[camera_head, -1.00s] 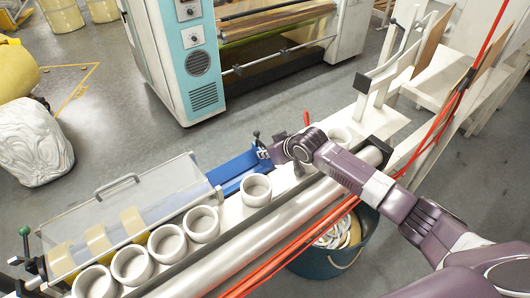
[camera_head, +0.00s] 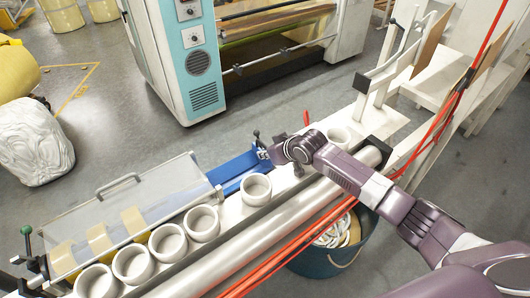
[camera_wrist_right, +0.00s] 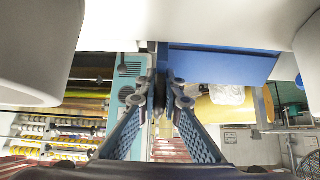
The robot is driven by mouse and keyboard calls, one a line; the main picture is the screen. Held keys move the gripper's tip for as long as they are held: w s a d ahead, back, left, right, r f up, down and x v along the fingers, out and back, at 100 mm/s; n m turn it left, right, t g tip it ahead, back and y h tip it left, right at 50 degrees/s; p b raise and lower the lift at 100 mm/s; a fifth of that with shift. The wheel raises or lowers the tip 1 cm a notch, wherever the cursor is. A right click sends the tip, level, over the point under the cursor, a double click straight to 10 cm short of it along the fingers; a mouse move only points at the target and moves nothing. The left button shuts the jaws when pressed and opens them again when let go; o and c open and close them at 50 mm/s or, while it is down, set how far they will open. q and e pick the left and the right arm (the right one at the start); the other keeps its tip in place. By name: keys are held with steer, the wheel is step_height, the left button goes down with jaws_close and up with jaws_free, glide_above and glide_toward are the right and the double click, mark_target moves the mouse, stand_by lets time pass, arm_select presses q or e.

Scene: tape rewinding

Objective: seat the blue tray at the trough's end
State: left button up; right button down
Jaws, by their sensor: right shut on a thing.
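The blue tray (camera_head: 236,168) lies at the right end of the clear-lidded trough (camera_head: 130,222). It also shows as a blue block in the right wrist view (camera_wrist_right: 222,64). My right gripper (camera_head: 272,154) is at the tray's right end. In the wrist view its fingers (camera_wrist_right: 160,100) are closed together on a narrow dark part beside the blue block. The exact contact is hard to see, and my wrist hides part of it in the head view. I cannot tell whether the tray touches the trough. My left gripper is out of view.
Several white rings (camera_head: 201,223) stand in a row in front of the trough and tray. A long metal roller (camera_head: 240,240) runs along the front. Red straps (camera_head: 420,150) cross near my right arm. A teal bin (camera_head: 335,258) stands below, and a teal machine (camera_head: 195,60) stands behind.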

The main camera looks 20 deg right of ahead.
steer(key=shift+s+f, duration=0.2)
steer(key=shift+f, duration=0.2)
steer(key=c, duration=2)
jaws_free()
steer(key=shift+w, duration=0.1)
steer(key=shift+r, duration=0.15)
steer(key=v, duration=1.2)
